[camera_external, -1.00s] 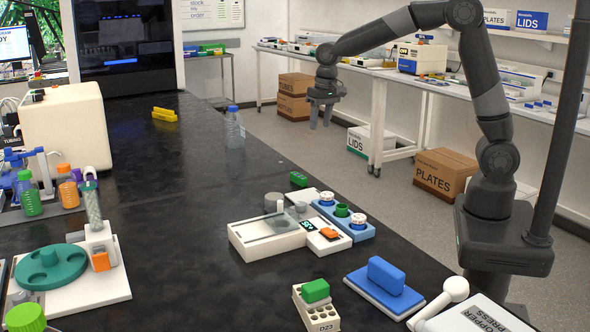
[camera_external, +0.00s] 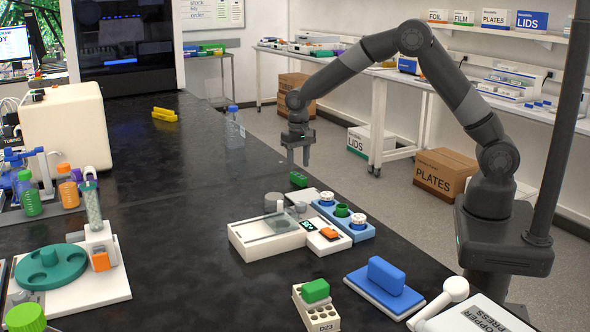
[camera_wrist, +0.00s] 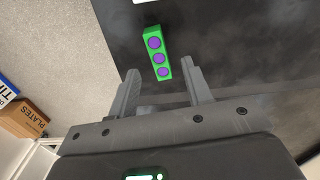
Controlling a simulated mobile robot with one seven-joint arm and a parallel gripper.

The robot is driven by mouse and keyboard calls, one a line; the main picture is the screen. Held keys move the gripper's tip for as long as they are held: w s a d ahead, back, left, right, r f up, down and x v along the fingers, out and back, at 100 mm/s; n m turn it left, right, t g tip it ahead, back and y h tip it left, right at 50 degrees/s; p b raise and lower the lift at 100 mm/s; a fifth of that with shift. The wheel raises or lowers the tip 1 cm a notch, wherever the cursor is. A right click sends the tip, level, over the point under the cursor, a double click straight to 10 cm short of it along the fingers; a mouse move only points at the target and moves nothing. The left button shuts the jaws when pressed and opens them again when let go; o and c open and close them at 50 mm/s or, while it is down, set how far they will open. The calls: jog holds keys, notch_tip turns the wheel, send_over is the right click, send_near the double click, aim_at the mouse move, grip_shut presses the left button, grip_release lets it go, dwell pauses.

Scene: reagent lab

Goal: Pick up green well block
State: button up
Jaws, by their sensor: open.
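The green well block (camera_external: 298,179) is a small green bar lying on the black bench near its far right edge. In the wrist view the green block (camera_wrist: 165,66) shows a row of purple round wells on top. My gripper (camera_external: 298,161) points down above the block, apart from it. In the wrist view my gripper (camera_wrist: 161,79) has its two fingers spread, with nothing between them. The block lies ahead of the fingertips, roughly centred between them and slightly tilted.
A white device (camera_external: 264,240) and a blue tray (camera_external: 361,233) with round caps stand nearer than the block. Another green block (camera_external: 315,291) sits on a white rack at the front. A clear bottle (camera_external: 234,130) stands to the left. The bench around the block's left side is clear.

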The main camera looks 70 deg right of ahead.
aim_at(299, 175)
notch_tip(299, 175, down, 5)
jog(key=shift+d+f, duration=0.1)
jog(key=shift+c, duration=0.5)
grip_shut()
